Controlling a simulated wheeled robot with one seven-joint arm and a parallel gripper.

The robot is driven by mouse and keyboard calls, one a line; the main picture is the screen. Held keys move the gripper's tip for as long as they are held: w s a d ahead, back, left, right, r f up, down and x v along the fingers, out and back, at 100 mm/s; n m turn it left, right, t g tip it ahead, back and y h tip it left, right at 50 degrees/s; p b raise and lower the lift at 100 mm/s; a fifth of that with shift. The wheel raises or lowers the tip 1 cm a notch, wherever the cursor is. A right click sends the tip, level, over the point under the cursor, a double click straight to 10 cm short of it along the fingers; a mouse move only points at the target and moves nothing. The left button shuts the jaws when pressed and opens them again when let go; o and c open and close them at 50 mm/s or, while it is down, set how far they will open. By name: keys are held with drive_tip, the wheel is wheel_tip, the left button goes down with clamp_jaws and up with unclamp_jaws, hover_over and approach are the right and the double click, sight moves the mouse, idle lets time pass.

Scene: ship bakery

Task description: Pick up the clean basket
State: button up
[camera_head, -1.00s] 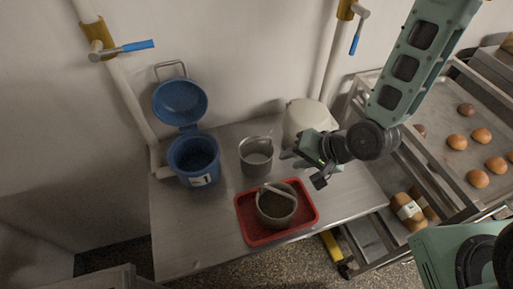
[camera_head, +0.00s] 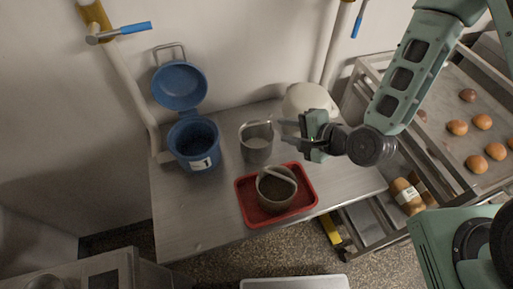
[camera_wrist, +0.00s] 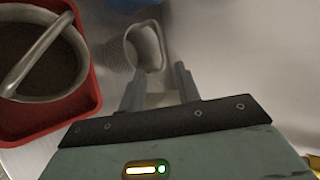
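A grey metal basket (camera_head: 256,150), pale inside, stands on the steel table behind the red tray. It looks like the clean basket. In the wrist view the mesh basket (camera_wrist: 118,54) with its pale rim lies just beyond my fingertips. My gripper (camera_head: 284,132) is just right of this basket, pointing left towards it. In the wrist view its two fingers (camera_wrist: 156,75) are apart with nothing held between them. A second round basket (camera_head: 276,194) with dark contents and a bar across its top sits in the red tray (camera_head: 246,217); it also shows at the wrist view's left.
A blue bin (camera_head: 194,148) with its lid open stands left of the basket. A cream rounded container (camera_head: 308,98) is behind my gripper. A rack with buns on a tray (camera_head: 455,150) is at right. The table's front left (camera_head: 195,215) is clear.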

sight(257, 124)
drive_tip(key=x, duration=0.9)
drive_tip(key=b+x, duration=0.1)
drive_tip(key=x, duration=0.3)
drive_tip(key=shift+w+a+r, duration=0.1)
drive_tip(key=shift+a+r, duration=0.1)
drive_tip(key=shift+a, duration=0.2)
drive_tip(key=shift+w+a+f, duration=0.15)
drive_tip(key=shift+f, duration=0.1)
clamp_jaws()
